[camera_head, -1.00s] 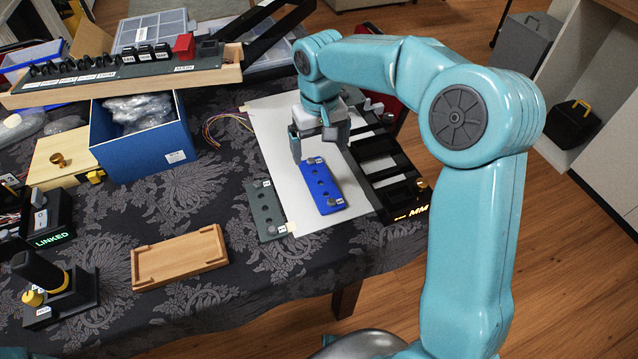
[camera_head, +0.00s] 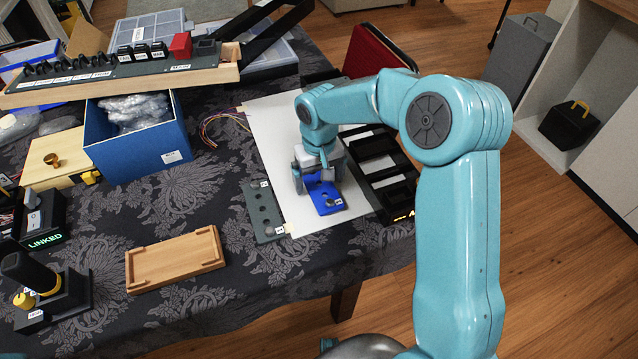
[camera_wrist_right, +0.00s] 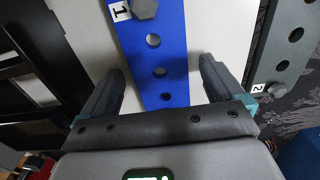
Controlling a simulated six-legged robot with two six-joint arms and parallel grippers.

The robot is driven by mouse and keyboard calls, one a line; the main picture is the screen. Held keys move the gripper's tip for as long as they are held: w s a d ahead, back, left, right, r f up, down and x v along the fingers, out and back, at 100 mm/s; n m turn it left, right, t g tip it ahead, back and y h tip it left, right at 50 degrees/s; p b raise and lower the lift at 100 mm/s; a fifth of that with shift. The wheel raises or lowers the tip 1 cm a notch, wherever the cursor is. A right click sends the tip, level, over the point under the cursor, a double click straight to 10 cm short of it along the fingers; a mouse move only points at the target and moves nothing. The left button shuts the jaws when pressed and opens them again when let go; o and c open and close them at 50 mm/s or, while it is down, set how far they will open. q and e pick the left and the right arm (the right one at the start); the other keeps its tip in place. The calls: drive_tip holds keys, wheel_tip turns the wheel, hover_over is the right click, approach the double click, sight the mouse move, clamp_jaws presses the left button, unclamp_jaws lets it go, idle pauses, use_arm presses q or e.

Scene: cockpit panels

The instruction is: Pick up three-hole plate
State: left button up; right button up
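A blue plate (camera_head: 325,192) with a row of holes, a bolt and a label "1" lies on the white sheet. It also shows in the right wrist view (camera_wrist_right: 160,55). A dark grey plate (camera_head: 264,211), also with holes and labelled "2", lies to its left; it shows at the right of the wrist view (camera_wrist_right: 289,50). I cannot tell by name which is the three-hole plate. My right gripper (camera_head: 320,186) is open over the far part of the blue plate. In the wrist view its fingers (camera_wrist_right: 160,70) flank the plate, without closing on it. My left gripper is out of view.
A black slotted rack (camera_head: 385,165) stands close to the right of the blue plate. A wooden tray (camera_head: 175,260) and a blue box (camera_head: 140,152) are to the left. The white sheet (camera_head: 275,130) is bare behind the plates.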

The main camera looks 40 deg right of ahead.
drive_tip(key=c, duration=1.1)
drive_tip(key=shift+r, duration=0.15)
